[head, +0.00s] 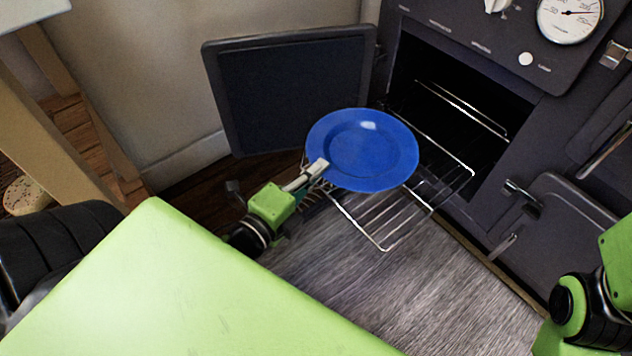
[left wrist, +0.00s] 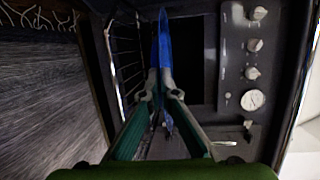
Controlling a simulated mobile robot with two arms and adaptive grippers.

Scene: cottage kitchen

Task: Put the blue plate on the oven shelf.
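The blue plate (head: 362,150) is in my left gripper (head: 318,168), which is shut on its near left rim. In the head view the plate lies nearly flat and overlaps the pulled-out wire oven shelf (head: 384,247). I cannot tell whether the plate touches the shelf. In the left wrist view the plate (left wrist: 164,45) shows edge-on between the fingertips (left wrist: 161,95), in front of the dark oven opening. The shelf sticks out of the open oven (head: 455,95). Of my right arm only a part shows at the lower right; its gripper is out of view.
The oven door (head: 290,90) stands open to the left of the opening. A control panel with a round dial (head: 570,18) is above it. A smaller closed door (head: 560,225) is at the right. Wooden furniture (head: 60,125) stands at the left. The floor before the oven is clear.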

